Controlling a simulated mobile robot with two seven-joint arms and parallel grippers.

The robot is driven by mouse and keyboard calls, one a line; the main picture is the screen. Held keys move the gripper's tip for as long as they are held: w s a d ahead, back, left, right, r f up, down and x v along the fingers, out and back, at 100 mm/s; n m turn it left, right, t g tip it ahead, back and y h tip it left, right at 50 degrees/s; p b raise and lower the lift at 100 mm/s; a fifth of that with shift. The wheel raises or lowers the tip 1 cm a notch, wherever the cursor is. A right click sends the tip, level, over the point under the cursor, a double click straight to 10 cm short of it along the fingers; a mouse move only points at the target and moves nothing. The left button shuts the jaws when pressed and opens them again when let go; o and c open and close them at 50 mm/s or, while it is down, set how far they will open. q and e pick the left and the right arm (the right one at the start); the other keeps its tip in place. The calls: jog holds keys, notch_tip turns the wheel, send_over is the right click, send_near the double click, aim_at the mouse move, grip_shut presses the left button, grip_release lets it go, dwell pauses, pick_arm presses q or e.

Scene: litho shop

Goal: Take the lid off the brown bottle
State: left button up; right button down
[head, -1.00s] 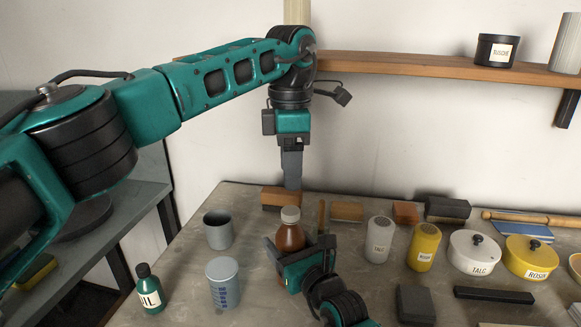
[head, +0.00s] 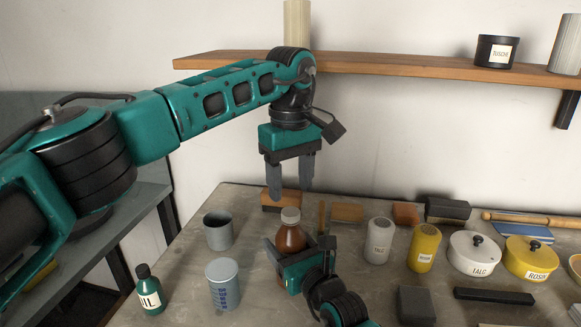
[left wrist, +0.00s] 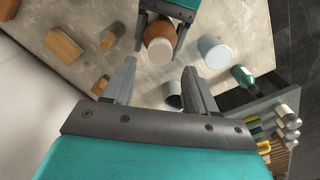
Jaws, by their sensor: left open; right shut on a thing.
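The brown bottle (head: 291,239) stands upright on the table with a pale grey lid (head: 290,214) on top. My right gripper (head: 298,249) is shut around the bottle's body from the front right. My left gripper (head: 290,190) is open and empty, pointing down above and behind the bottle, with its fingertips higher in the picture than the lid. In the left wrist view the lid (left wrist: 160,51) lies beyond and between the open left fingers (left wrist: 159,68), apart from them. The bottle (left wrist: 157,32) is between the right gripper's fingers there.
A grey cup (head: 218,232), a graduated beaker (head: 222,286) and a green oil bottle (head: 149,289) stand left of the bottle. A wooden block (head: 274,200) lies behind it. White (head: 378,242) and yellow (head: 424,249) shakers stand to the right. A wooden shelf (head: 400,66) crosses the wall.

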aim_at(291, 211)
pick_arm(q)
jog(key=shift+f, duration=2.6)
jog(key=shift+c, duration=0.5)
